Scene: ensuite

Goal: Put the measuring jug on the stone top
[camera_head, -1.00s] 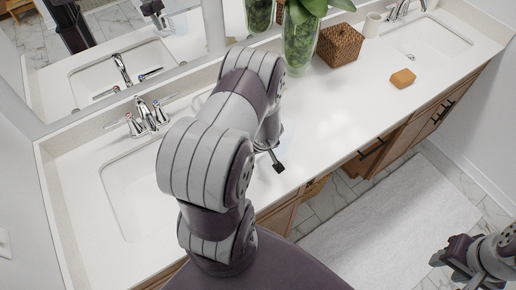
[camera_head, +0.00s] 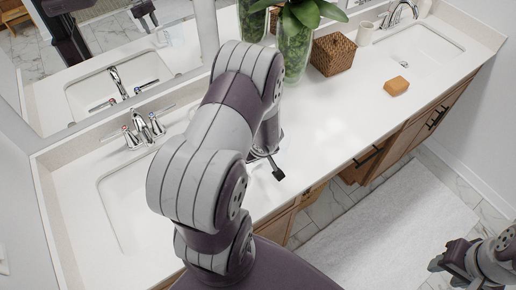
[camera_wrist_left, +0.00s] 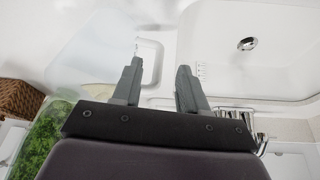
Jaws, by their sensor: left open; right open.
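What looks like the clear measuring jug (camera_wrist_left: 100,58) shows in the left wrist view as a pale see-through shape, with a handle-like part between or just beyond my left fingers. In the head view my left arm hides it. My left gripper (camera_wrist_left: 160,66) is open, its two fingers apart beside the jug; I cannot tell whether they touch it. In the head view only a dark tip of the left gripper (camera_head: 277,172) shows past the arm, over the counter. The white stone top (camera_head: 330,120) runs along the wall. My right gripper (camera_head: 455,262) is open and empty at the lower right.
A sink (camera_head: 125,205) with a chrome faucet (camera_head: 143,128) lies left of my left arm. Leafy plants in glass vases (camera_head: 295,45), a wicker basket (camera_head: 333,54), a cup (camera_head: 365,33) and an orange soap (camera_head: 397,86) stand farther right. The counter's middle front is clear.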

